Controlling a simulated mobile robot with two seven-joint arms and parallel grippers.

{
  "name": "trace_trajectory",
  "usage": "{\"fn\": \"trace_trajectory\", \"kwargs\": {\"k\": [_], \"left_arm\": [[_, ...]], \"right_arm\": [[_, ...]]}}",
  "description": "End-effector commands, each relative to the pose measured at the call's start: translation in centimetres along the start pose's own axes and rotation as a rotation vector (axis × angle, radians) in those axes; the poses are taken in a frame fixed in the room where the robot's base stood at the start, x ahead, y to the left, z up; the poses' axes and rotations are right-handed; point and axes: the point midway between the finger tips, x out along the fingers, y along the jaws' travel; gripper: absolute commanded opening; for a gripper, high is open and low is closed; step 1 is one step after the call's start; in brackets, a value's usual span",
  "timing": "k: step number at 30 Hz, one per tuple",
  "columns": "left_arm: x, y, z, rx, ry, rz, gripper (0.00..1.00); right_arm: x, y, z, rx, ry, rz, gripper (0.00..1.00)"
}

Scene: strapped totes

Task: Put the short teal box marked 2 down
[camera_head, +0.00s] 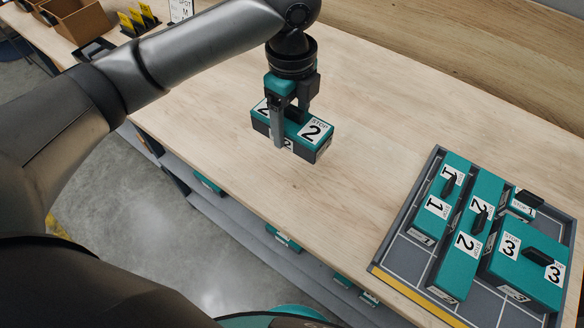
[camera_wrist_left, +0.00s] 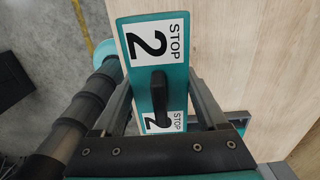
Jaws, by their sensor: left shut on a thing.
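The short teal box marked 2 (camera_head: 313,131) has a dark lower part, white labels reading STOP and 2, and a black handle. My right gripper is not in view.
A grey tray (camera_head: 392,240) with a yellow front edge stands at the right, holding several teal boxes marked 1, 2 and 3. Cardboard boxes (camera_head: 78,17) and yellow cards (camera_head: 137,20) are at the far left. The wooden table (camera_head: 370,120) between is clear.

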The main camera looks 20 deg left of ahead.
Motion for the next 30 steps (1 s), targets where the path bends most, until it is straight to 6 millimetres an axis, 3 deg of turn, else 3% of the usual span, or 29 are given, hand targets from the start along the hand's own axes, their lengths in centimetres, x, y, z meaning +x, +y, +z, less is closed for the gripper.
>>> {"fn": "trace_trajectory", "kwargs": {"k": [1, 6, 12, 20, 27, 30], "left_arm": [[1.8, 0.1, 0.0, -0.003, 0.000, 0.003, 0.00], [6.3, 0.1, 0.0, -0.003, 0.000, 0.002, 0.00], [10.2, 0.0, 0.0, -0.003, -0.001, 0.000, 0.00], [12.1, -0.1, 0.0, -0.002, 0.000, -0.002, 0.00], [15.4, -0.1, 0.0, -0.003, 0.000, -0.003, 0.00], [15.4, -0.1, 0.0, -0.002, -0.001, -0.004, 0.00]], "right_arm": [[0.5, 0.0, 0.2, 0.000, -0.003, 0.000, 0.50], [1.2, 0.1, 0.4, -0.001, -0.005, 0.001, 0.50], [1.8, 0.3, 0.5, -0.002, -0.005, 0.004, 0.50], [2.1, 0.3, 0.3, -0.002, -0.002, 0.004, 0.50], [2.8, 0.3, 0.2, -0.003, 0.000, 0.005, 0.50], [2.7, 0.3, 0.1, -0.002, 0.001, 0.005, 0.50]]}}
